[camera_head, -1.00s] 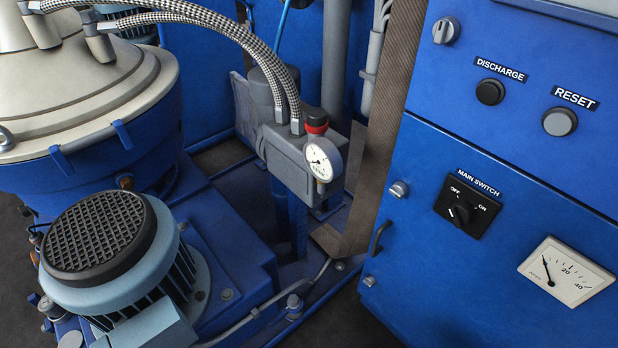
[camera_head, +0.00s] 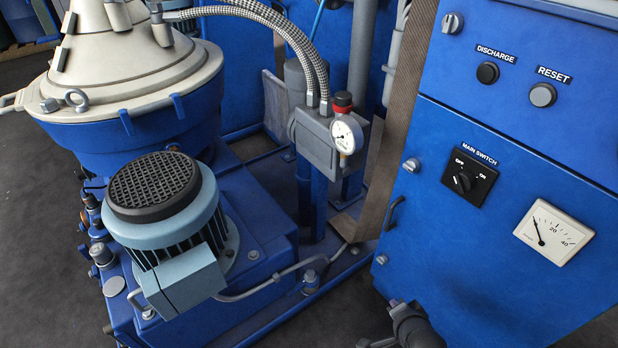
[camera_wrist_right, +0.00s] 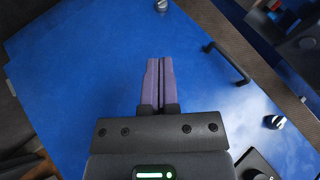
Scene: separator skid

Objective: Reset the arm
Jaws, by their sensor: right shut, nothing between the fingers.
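My right gripper (camera_head: 397,306) comes in at the bottom edge of the head view, in front of the lower blue cabinet, and is only partly in frame. In the right wrist view its two purple-grey fingers (camera_wrist_right: 159,66) lie side by side, shut, with nothing between them. They point over the blue cabinet door (camera_wrist_right: 90,70), and I cannot tell how far off it is. My left gripper is not in view.
The blue control cabinet (camera_head: 455,255) stands at the right, with a RESET button (camera_head: 543,95), a DISCHARGE button (camera_head: 488,73), a main switch (camera_head: 468,174) and a meter (camera_head: 553,232). The separator (camera_head: 130,90), its motor (camera_head: 165,205) and a pressure gauge (camera_head: 346,134) stand left. Dark floor (camera_head: 45,240) is clear.

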